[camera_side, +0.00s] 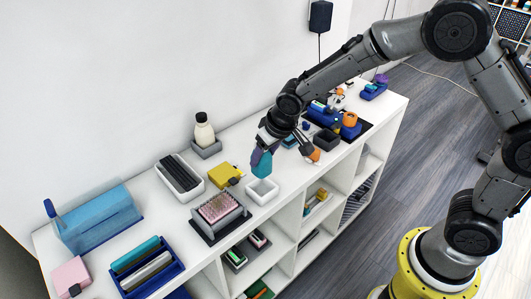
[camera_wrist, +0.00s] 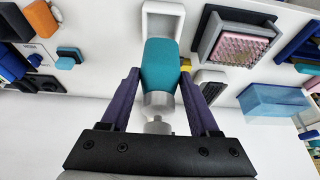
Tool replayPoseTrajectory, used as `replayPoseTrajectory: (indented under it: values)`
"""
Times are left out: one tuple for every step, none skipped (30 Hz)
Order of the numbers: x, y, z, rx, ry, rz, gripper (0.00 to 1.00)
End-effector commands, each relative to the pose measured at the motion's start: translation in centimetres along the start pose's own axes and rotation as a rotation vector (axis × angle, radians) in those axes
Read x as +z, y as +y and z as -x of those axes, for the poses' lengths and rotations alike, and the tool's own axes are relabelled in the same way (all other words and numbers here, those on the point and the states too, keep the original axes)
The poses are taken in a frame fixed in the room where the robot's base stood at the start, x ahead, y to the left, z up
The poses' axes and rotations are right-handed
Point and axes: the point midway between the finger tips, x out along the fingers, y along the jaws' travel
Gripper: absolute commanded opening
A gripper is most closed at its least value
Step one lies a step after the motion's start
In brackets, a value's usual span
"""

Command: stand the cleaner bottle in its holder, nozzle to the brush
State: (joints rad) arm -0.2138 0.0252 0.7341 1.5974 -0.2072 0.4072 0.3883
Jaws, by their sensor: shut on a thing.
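The cleaner bottle (camera_side: 261,164) has a teal body and a silver-grey neck. It hangs in my gripper (camera_side: 265,148), close to the white square holder (camera_side: 262,199) and behind it in the side view. In the wrist view my gripper (camera_wrist: 160,78) has its purple fingers on both sides of the bottle (camera_wrist: 160,62). The base end overlaps the white holder (camera_wrist: 148,22) there. The holder's opening looks empty. The brush (camera_side: 217,207), with pink bristles in a grey tray, stands left of the holder; it also shows in the wrist view (camera_wrist: 240,47). I cannot tell which way the nozzle points.
A yellow item (camera_side: 224,174) lies close left of the holder. Behind it are a white tray with dark bars (camera_side: 180,174) and a cream bottle (camera_side: 203,131) on a grey stand. Blue and orange items (camera_side: 349,121) crowd the shelf top to the right. The shelf's front edge is near the holder.

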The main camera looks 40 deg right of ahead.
Motion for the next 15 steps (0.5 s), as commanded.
replayPoseTrajectory:
  values:
    - [0.1, 0.0, -0.2, 0.0, 0.0, 0.0, 0.0]
    - [0.1, 0.0, -0.3, 0.001, 0.0, 0.001, 0.0]
    - [0.2, 0.0, -0.5, 0.001, -0.001, 0.001, 0.0]
    - [0.3, 0.0, -0.7, 0.001, -0.002, 0.001, 0.0]
    - [0.4, 0.0, -0.9, 0.002, -0.002, 0.001, 0.0]
    - [0.5, 0.0, -1.2, 0.001, -0.002, 0.001, 0.0]
    - [0.6, 0.0, -1.5, 0.001, -0.001, 0.0, 0.0]
    - [0.7, 0.0, -1.7, 0.001, -0.001, -0.001, 0.0]
    - [0.8, 0.0, -2.0, 0.001, -0.002, 0.0, 0.0]
    - [1.0, 0.0, -2.3, 0.001, -0.002, 0.0, 0.0]
    - [1.1, 0.0, -2.5, 0.001, -0.002, 0.001, 0.0]
    - [1.2, 0.0, -2.9, 0.0, -0.002, 0.001, 0.0]
    - [1.3, 0.0, -3.1, 0.001, -0.002, 0.0, 0.0]
    - [1.4, 0.0, -3.4, 0.001, -0.002, 0.0, 0.0]
    - [1.5, 0.0, -3.7, 0.001, -0.001, 0.0, 0.0]
